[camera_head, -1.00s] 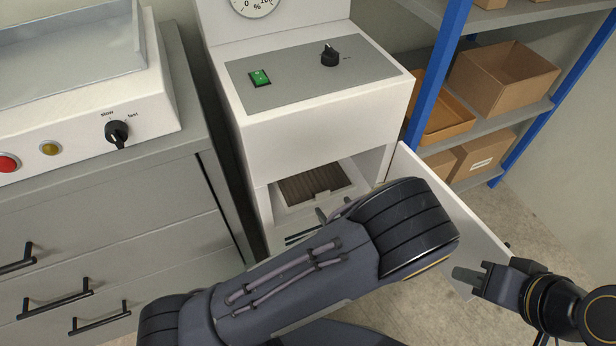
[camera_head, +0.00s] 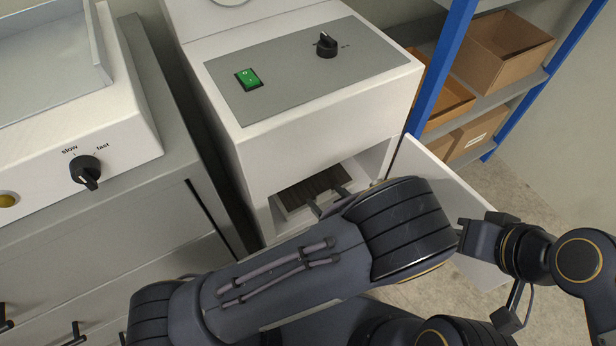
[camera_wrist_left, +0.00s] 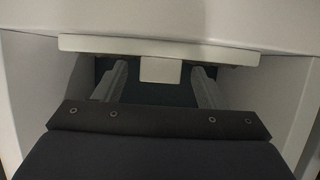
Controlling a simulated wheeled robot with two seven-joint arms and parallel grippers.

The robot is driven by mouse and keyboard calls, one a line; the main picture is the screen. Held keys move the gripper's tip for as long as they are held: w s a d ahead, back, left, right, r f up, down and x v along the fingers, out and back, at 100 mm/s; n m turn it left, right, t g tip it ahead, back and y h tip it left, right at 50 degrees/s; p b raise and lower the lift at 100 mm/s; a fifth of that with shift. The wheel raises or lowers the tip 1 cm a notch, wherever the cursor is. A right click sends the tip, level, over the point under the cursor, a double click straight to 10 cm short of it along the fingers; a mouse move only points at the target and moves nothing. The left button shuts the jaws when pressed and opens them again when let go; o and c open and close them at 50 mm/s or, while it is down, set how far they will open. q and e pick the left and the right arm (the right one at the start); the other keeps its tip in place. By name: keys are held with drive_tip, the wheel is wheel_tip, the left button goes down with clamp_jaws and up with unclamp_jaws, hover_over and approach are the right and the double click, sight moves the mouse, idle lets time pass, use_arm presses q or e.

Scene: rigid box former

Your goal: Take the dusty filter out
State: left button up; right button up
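The filter (camera_head: 314,188) lies in the lower opening of the white cabinet (camera_head: 310,140). It has brownish-grey pleats and a pale frame, and my left arm partly covers it. In the left wrist view a pale frame edge (camera_wrist_left: 100,43) crosses the top, with a short white tab (camera_wrist_left: 160,70) below its middle. My left gripper (camera_wrist_left: 161,82) is open at the opening, one finger on each side of the tab with gaps between. Its fingers show only in part in the head view (camera_head: 325,206). My right gripper (camera_head: 468,236) is near the open door; its finger gap is unclear.
The cabinet door (camera_head: 455,190) stands open to the right. A shelf unit with a blue post (camera_head: 440,70) and cardboard boxes (camera_head: 500,48) stands behind it. A grey drawer cabinet (camera_head: 150,205) with a machine on top is at the left. Some floor is clear at the right.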

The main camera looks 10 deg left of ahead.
use_arm(q)
drive_tip(key=c, duration=1)
drive_tip(key=shift+r, duration=0.1)
drive_tip(key=shift+c, duration=0.2)
